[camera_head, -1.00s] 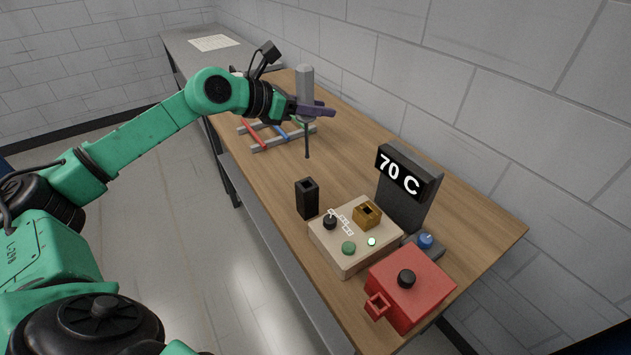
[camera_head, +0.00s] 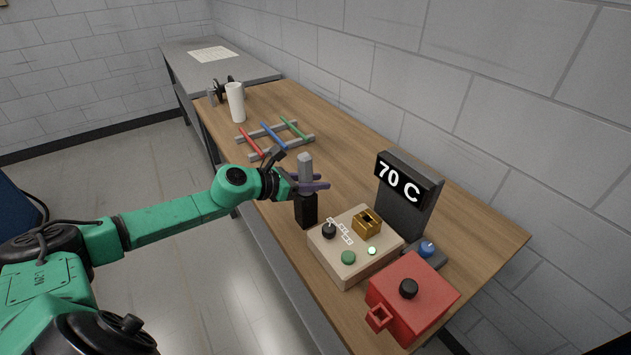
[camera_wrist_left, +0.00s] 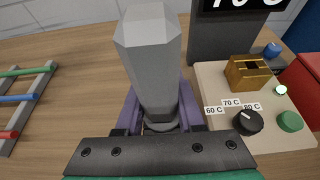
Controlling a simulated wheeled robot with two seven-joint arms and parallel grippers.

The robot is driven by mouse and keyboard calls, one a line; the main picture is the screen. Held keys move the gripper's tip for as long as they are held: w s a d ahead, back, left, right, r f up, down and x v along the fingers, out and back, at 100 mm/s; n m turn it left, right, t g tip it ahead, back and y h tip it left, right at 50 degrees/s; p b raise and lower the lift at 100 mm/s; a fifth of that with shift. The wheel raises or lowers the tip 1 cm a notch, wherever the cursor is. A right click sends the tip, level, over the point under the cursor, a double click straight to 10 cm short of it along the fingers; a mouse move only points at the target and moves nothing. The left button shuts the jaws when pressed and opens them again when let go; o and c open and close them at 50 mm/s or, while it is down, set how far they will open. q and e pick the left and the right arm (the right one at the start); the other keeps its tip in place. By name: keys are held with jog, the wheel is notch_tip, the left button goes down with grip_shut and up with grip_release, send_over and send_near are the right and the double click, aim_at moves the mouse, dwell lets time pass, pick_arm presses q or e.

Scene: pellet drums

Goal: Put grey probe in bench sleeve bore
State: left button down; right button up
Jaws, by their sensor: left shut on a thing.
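The grey probe has a grey faceted handle (camera_head: 305,167), which is upright in my left gripper (camera_head: 309,184). The purple fingers are shut around the handle's lower part, as the left wrist view also shows (camera_wrist_left: 152,114). The black bench sleeve (camera_head: 307,211) stands upright on the wooden bench, directly below the gripper. The gripper covers the sleeve's top and bore. The probe's thin dark shaft does not show; it appears to be inside the sleeve, but I cannot see how deep. My right gripper is not in view.
A beige control box (camera_head: 348,262) with a knob, a green button and a brass block (camera_head: 367,221) stands right of the sleeve. Behind it is a display (camera_head: 404,190) reading 70 C. A red box (camera_head: 414,297) is at front right. A rack with coloured rods (camera_head: 272,137) and a white cup (camera_head: 235,102) are farther back.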

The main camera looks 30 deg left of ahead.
pick_arm(q)
jog(key=shift+f+b, duration=0.2)
jog(key=shift+b, duration=0.15)
jog(key=c, duration=0.5)
grip_release()
